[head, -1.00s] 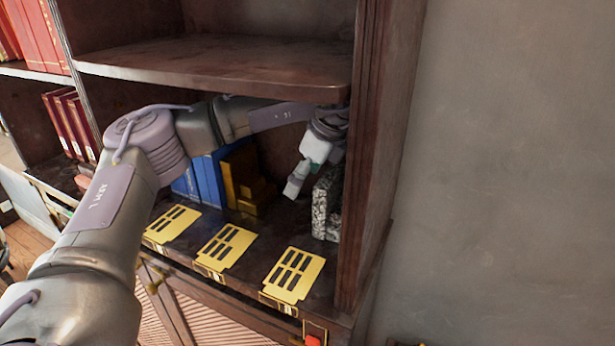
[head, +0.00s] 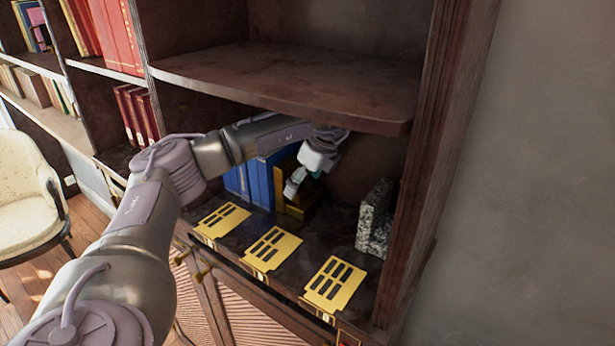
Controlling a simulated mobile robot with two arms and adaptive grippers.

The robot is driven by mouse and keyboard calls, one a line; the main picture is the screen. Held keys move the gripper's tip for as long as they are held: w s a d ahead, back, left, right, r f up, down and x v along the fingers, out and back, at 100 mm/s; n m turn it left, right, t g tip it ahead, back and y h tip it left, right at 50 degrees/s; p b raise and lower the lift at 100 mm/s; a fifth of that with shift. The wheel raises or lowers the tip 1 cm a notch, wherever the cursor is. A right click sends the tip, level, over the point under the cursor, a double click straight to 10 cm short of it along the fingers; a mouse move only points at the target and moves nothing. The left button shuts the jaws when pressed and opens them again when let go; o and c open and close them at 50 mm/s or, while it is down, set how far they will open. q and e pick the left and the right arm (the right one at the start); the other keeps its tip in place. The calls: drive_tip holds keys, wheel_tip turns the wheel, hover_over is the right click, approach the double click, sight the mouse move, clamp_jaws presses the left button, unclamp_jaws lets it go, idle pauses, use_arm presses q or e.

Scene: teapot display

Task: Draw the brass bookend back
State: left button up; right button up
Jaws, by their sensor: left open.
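The brass bookend (head: 279,189) stands on the lower shelf, against the right side of the blue books (head: 250,183). It is golden and stepped, and my gripper hides part of it. My right gripper is not in view.
A speckled stone bookend (head: 374,217) stands to the right, near the bay's side panel. Yellow slotted plates (head: 336,283) lie along the shelf's front edge. An upper shelf board (head: 290,85) hangs over my wrist. A cream chair (head: 25,200) stands at far left.

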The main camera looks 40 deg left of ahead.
use_arm(q)
clamp_jaws()
idle(0.5)
